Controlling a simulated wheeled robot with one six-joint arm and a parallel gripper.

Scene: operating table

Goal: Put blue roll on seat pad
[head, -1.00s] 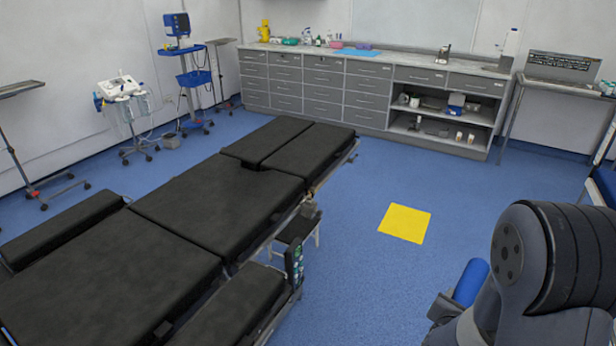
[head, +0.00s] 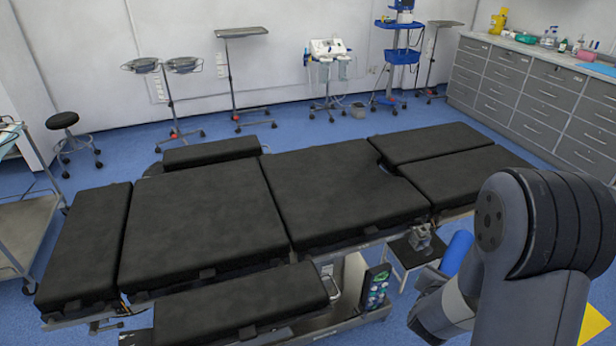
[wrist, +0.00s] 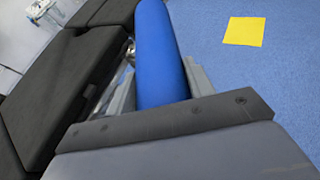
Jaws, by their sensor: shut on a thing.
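The blue roll (head: 456,252) is at the right in the head view, partly hidden by my arm. It also shows in the wrist view (wrist: 158,45), standing out from between my gripper's fingers (wrist: 160,84). My gripper (head: 432,297) is shut on the roll and holds it beside the near right side of the operating table. The table has several black pads. The middle pad with a curved notch (head: 335,195) looks like the seat pad, though no label shows. Its top is bare.
A narrow side pad (head: 215,312) and a hand-control holder (head: 376,287) stick out on the table's near side. A small step stool (head: 412,252) stands close to the roll. A yellow floor square (head: 594,328) lies at right. Stands line the back wall.

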